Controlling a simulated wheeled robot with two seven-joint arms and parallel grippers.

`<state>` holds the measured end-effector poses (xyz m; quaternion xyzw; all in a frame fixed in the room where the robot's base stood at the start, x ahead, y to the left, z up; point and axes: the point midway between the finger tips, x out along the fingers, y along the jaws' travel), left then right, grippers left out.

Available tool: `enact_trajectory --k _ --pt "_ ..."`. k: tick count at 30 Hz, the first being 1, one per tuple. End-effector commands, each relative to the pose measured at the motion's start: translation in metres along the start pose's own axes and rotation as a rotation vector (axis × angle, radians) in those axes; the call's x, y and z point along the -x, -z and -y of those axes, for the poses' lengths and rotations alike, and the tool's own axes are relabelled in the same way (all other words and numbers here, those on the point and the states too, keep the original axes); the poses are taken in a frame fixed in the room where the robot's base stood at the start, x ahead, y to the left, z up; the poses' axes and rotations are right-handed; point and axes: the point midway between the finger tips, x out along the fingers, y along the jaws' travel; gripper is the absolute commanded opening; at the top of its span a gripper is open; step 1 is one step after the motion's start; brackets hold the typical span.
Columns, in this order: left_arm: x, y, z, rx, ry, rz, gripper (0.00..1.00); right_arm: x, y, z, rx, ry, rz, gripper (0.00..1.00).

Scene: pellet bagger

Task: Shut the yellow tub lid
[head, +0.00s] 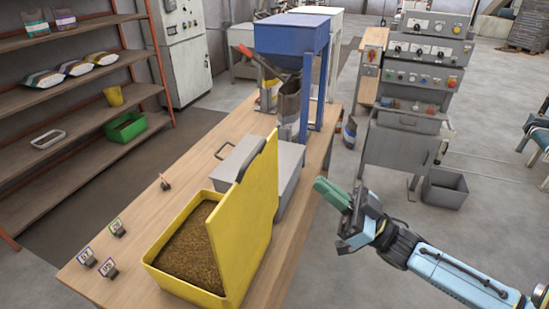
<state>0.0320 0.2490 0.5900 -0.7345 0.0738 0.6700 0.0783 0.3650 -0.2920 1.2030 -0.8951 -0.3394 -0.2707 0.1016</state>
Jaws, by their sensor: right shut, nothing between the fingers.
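The yellow tub (190,289) stands at the near end of the wooden table, filled with brown pellets (191,247). Its yellow lid (246,222) is open and stands up steeply along the tub's right side, leaning slightly to the right. My right gripper (320,184) is to the right of the lid, past the table's right edge, with its green fingers shut and pointing left toward the lid. A gap shows between the fingers and the lid in the picture. My left gripper is not in view.
A grey box (290,160) with a handle stands just behind the lid. A blue hopper (292,38) stands farther back on the table (130,257). Small tagged clips (108,268) lie left of the tub. A control cabinet (398,150) and grey bin (445,189) stand on the floor at right.

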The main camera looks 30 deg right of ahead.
Motion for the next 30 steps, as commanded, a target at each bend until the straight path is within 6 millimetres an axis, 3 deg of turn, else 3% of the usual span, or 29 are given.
enact_trajectory --k 6,12,21,30 --pt "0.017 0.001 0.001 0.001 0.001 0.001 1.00 -0.050 0.004 -0.001 0.001 0.000 -0.005 0.00" --pt "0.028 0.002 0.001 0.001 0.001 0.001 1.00 -0.088 -0.002 -0.002 0.001 -0.004 -0.001 0.00" --pt "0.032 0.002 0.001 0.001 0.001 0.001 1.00 -0.107 -0.027 -0.001 0.001 -0.004 0.002 0.00" --pt "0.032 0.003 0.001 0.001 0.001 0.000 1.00 -0.108 -0.029 -0.001 0.002 -0.003 0.002 0.00"
